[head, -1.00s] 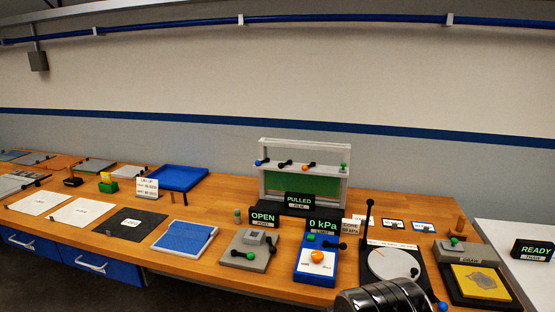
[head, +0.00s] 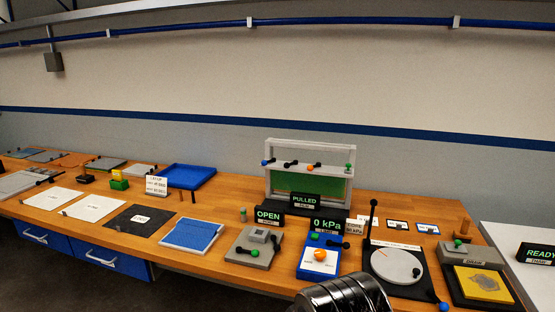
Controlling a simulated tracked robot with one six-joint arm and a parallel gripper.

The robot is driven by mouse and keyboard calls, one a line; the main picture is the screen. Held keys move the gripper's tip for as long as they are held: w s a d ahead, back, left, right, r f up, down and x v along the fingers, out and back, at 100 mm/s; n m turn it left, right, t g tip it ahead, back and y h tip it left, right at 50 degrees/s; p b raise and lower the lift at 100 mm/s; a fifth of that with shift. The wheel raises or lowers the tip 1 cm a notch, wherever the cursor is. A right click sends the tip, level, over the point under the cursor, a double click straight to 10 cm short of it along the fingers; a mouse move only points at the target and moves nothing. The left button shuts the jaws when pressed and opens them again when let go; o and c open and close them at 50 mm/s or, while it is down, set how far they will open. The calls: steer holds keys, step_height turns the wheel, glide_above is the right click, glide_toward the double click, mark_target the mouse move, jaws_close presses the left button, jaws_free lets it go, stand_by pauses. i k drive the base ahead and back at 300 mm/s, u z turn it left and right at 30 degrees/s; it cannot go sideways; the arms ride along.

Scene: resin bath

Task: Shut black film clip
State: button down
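A pale upright film frame (head: 308,145) with a green panel (head: 290,184) in its lower part stands at the back of the bench. A row of small levers with coloured knobs runs along its middle bar. The black knob (head: 289,163), which looks like the black film clip, sits between a blue knob (head: 266,162) and an orange knob (head: 313,167). A green knob (head: 349,167) is at the right post. Whether the black clip is open or shut is too small to tell. My gripper is not in view; only a dark ribbed part of my arm shows at the bottom.
A sign reading PULLED (head: 305,200) stands before the frame. In front are an OPEN sign (head: 268,217), a blue 0 kPa unit (head: 319,262) and a dial plate with an upright black lever (head: 373,220).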

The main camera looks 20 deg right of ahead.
mark_target(287, 165)
steer(key=z, duration=0.05)
steer(key=i, duration=1)
steer(key=u, duration=0.05)
